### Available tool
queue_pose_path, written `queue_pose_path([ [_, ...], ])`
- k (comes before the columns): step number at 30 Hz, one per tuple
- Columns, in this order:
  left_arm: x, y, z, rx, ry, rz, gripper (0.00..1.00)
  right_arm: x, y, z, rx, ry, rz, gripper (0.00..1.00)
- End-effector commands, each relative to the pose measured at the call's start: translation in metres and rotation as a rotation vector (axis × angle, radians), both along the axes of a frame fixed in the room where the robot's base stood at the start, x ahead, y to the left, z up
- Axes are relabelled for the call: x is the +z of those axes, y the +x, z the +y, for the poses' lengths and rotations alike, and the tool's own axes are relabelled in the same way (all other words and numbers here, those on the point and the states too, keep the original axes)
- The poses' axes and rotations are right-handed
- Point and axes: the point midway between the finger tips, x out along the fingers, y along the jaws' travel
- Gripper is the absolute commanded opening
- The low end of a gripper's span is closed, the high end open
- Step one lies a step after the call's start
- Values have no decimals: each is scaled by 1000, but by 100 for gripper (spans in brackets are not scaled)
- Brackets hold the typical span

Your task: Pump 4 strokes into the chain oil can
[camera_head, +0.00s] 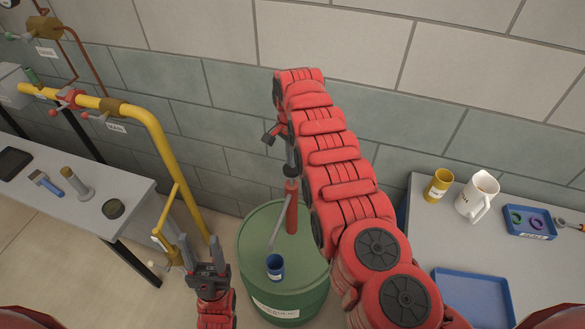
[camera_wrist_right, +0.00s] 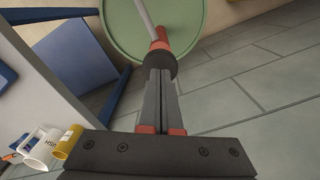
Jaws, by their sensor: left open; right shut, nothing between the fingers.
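A green drum (camera_head: 255,232) stands on the floor by the wall, with a red hand pump (camera_head: 291,205) upright on it. The pump's grey spout (camera_head: 277,234) slopes down toward a small blue can (camera_head: 275,267) on the drum's lid. My right gripper (camera_head: 290,162) is shut and empty, just above the pump's black top; whether it touches is unclear. In the right wrist view its closed fingers (camera_wrist_right: 160,90) point at the pump (camera_wrist_right: 160,45), over the drum (camera_wrist_right: 122,30). My left gripper (camera_head: 207,268) is open and empty, left of the drum.
The right table holds a yellow mug (camera_head: 438,186), a white jug (camera_head: 477,196), a blue tray with rings (camera_head: 530,222) and another blue tray (camera_head: 474,298). A left bench (camera_head: 65,218) carries small items. A yellow pipe (camera_head: 160,150) runs down beside it.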

Motion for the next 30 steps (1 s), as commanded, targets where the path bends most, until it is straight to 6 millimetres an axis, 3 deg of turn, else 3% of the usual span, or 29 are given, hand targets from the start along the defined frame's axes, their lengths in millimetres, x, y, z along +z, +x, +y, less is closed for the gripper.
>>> queue_pose_path([
  [30,-31,0,0,0,0,0,50,-38,0,0,0,0,1,0],
])
